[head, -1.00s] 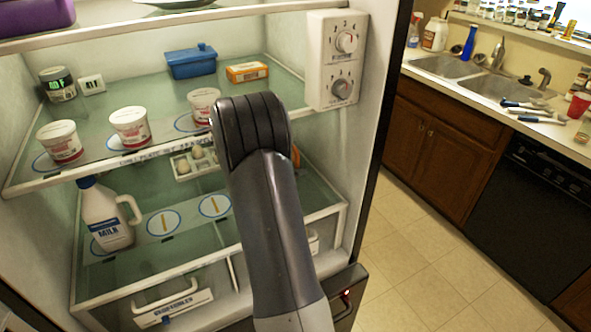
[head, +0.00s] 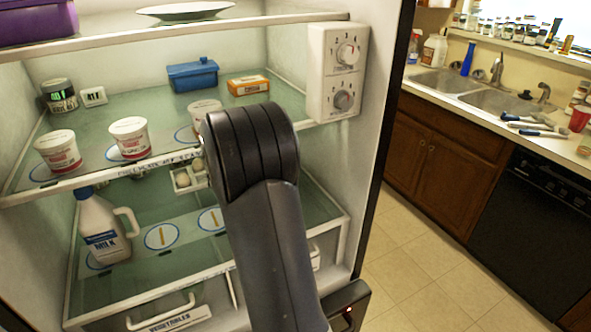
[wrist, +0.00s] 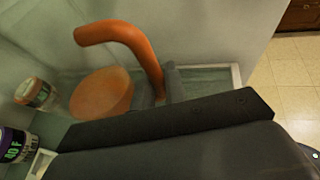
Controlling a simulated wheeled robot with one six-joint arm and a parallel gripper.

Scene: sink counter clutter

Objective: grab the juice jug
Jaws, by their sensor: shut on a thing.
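The orange juice jug (wrist: 152,62) shows in the wrist view, with a curved orange handle and a rounded orange body below it. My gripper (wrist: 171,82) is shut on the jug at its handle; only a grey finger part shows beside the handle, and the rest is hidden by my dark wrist. In the head view my arm hides the gripper and the jug, which are behind it in the fridge.
A milk jug (head: 103,230) stands on the lower fridge shelf at left. White tubs (head: 129,139) line the upper shelf edge above. The control box (head: 337,72) is at right. Open floor (head: 400,260) lies outside.

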